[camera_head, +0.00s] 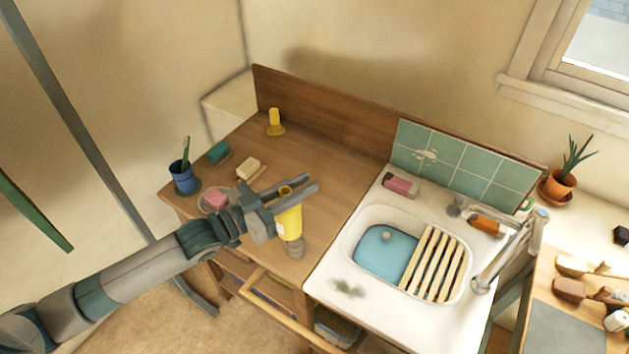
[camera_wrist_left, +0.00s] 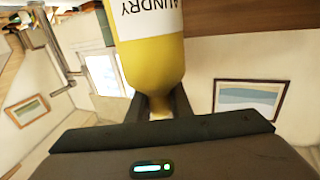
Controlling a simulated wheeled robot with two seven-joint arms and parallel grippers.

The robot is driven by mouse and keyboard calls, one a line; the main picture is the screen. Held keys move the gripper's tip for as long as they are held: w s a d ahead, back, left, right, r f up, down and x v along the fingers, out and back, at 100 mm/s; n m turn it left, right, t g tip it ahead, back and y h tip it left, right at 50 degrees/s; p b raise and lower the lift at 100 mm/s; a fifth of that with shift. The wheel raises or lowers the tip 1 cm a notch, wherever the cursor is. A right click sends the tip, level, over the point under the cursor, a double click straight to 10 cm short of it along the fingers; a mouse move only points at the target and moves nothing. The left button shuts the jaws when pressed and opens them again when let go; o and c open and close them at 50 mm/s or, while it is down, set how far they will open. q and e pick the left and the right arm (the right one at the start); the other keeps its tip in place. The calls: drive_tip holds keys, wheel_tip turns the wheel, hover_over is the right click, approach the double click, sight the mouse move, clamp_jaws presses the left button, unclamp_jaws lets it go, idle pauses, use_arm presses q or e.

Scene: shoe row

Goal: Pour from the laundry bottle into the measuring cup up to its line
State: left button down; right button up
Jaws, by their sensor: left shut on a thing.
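The yellow laundry bottle (camera_head: 290,224) has a white label and is near the front edge of the wooden counter, roughly upright. My left gripper (camera_head: 308,186) is shut on its narrow neck. In the left wrist view the bottle (camera_wrist_left: 155,65) extends from between the fingers, its label lettering upside down. I cannot tell whether its base touches the counter. A small greyish, see-through-looking vessel (camera_head: 296,248) stands just in front of the bottle and seems to be the measuring cup; its line and contents are too small to see. My right gripper is not in view.
A white sink (camera_head: 345,283) with a slatted rack (camera_head: 434,263) lies to the right. A pink soap dish (camera_head: 215,199), a blue cup with a toothbrush (camera_head: 184,178) and a yellow object (camera_head: 275,123) stand left and behind. A drawer (camera_head: 272,300) is open below. The counter behind the gripper is clear.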

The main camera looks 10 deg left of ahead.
use_arm(q)
drive_tip(key=shift+a+r, duration=0.1)
drive_tip(key=shift+a, duration=0.05)
idle(0.3)
drive_tip(key=shift+r+p, duration=0.1)
drive_tip(key=shift+p, duration=0.35)
drive_tip(key=shift+a+m+p, duration=0.1)
drive_tip(key=shift+m+p, duration=0.3)
drive_tip(key=shift+m, duration=0.2)
wheel_tip(320, 180, down, 11)
drive_tip(key=m+g+y+p, duration=0.1)
drive_tip(key=m+y+p, duration=0.1)
drive_tip(key=m+y, duration=0.2)
drive_tip(key=a+m, duration=0.1)
drive_tip(key=m, duration=0.2)
drive_tip(key=shift+w+r+m, duration=0.15)
drive_tip(key=shift+r+m, duration=0.05)
drive_tip(key=shift+m, duration=0.1)
drive_tip(key=shift+f, duration=0.25)
drive_tip(key=shift+f+m+y+p, duration=0.4)
drive_tip(key=shift+f+m+y, duration=0.3)
drive_tip(key=shift+f+m, duration=0.3)
